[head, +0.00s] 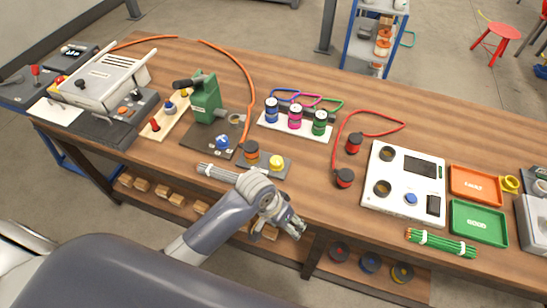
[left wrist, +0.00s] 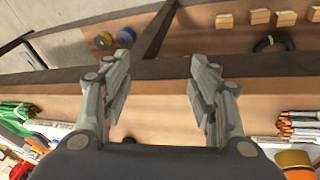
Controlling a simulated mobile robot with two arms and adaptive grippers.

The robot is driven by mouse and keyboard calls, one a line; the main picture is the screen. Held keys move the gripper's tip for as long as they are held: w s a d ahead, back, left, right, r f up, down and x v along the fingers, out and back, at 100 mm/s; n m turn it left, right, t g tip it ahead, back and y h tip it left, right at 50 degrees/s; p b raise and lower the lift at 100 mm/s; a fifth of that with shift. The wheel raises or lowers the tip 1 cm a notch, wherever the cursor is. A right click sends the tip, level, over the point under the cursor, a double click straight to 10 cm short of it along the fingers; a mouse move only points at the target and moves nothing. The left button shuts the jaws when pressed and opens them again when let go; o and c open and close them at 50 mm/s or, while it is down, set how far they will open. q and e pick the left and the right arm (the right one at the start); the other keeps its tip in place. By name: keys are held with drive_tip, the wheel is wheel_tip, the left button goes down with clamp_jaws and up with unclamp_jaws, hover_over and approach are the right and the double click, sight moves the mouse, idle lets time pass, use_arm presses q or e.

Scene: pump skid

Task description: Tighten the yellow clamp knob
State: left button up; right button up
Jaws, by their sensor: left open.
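The yellow clamp knob (head: 277,161) sits on a small grey plate (head: 268,171) near the front edge of the bench, beside an orange-topped round part (head: 251,150). My left gripper (head: 294,229) is in front of the bench's front edge, nearer to me than the knob and apart from it. In the left wrist view my left gripper (left wrist: 160,85) is open, with nothing between its fingers. A yellow and orange round part (left wrist: 296,160) shows cut off at the lower right corner there; I cannot tell exactly which part it is. My right gripper is not in view.
A green press (head: 205,98) stands behind. A white panel (head: 405,178), an orange tray (head: 476,185) and a green tray (head: 478,222) are to the right. Wooden blocks (head: 163,190) lie on the lower shelf.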

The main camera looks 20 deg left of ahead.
sight(276, 160)
use_arm(q)
drive_tip(key=shift+g, duration=0.4)
drive_tip(key=w, duration=0.2)
drive_tip(key=w+r, duration=0.1)
drive_tip(key=w, duration=0.2)
drive_tip(key=shift+w+d+r, duration=0.3)
drive_tip(key=shift+d+r, duration=0.05)
drive_tip(key=shift+y, duration=0.6)
drive_tip(key=w, duration=0.1)
drive_tip(key=w+a+r, duration=0.1)
drive_tip(key=w+r, duration=0.1)
drive_tip(key=w, duration=0.1)
drive_tip(key=shift+w+a, duration=0.1)
drive_tip(key=shift+a, duration=0.15)
drive_tip(key=w+a+r+n+g+y, duration=0.1)
drive_tip(key=w+a+r+n+y, duration=0.15)
drive_tip(key=w+a+r, duration=0.6)
drive_tip(key=shift+n+h, duration=0.25)
drive_tip(key=shift+h, duration=0.1)
drive_tip(key=f, duration=0.3)
drive_tip(key=f+p, duration=0.1)
drive_tip(key=f, duration=0.5)
drive_tip(key=shift+w+d+f+p, duration=0.1)
drive_tip(key=shift+w+f+p, duration=0.1)
drive_tip(key=shift+w+p, duration=0.2)
drive_tip(key=shift+f, duration=0.7)
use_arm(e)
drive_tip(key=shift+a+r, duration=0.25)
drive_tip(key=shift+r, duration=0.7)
